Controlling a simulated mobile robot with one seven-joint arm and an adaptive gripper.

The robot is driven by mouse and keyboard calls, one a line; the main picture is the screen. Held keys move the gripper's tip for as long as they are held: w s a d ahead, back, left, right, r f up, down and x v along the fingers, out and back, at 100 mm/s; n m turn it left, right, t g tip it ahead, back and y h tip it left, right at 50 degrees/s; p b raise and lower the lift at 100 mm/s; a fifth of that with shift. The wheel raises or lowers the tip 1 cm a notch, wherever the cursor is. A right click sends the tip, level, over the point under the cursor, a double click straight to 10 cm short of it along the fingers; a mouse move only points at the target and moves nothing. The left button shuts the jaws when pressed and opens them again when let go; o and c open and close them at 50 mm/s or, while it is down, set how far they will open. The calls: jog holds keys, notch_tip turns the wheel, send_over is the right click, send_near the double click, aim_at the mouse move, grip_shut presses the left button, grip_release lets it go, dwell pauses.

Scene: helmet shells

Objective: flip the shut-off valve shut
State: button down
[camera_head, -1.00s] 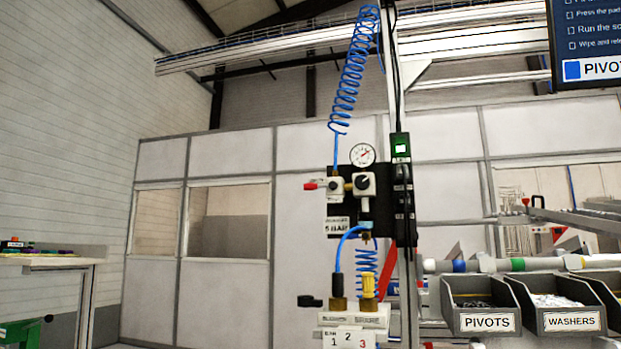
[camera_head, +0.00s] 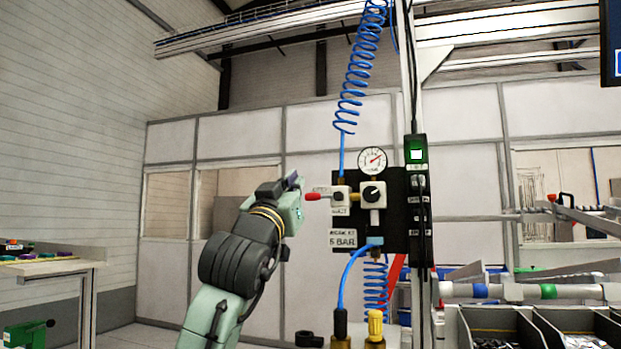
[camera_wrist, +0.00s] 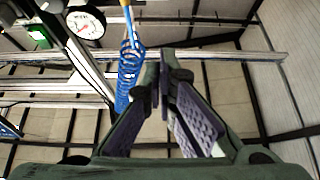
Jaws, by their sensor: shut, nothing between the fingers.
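The shut-off valve (camera_head: 340,198) is a small white block with a red-tipped lever (camera_head: 313,196) pointing left. It sits on the black panel (camera_head: 401,232) beside the regulator (camera_head: 373,194). My gripper (camera_head: 295,182) is raised just left of the lever tip, close to it; I cannot tell if they touch. In the wrist view my gripper's fingers (camera_wrist: 166,75) are together at the tips with nothing between them. The valve and its lever do not show clearly in the wrist view.
A pressure gauge (camera_head: 372,160) is above the regulator and also shows in the wrist view (camera_wrist: 86,26). A blue coiled hose (camera_head: 355,75) hangs above the valve. Parts bins (camera_head: 500,325) stand at lower right. A table (camera_head: 50,265) is at far left.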

jog(key=shift+w+d, duration=0.1)
notch_tip(320, 180, up, 5)
jog(key=p, duration=0.5)
send_over(321, 197)
jog(key=s+a, duration=0.3)
jog(key=f, duration=0.2)
jog(key=w+f+p, duration=0.1)
jog(key=shift+d+f, duration=0.4)
jog(key=shift+f, duration=0.1)
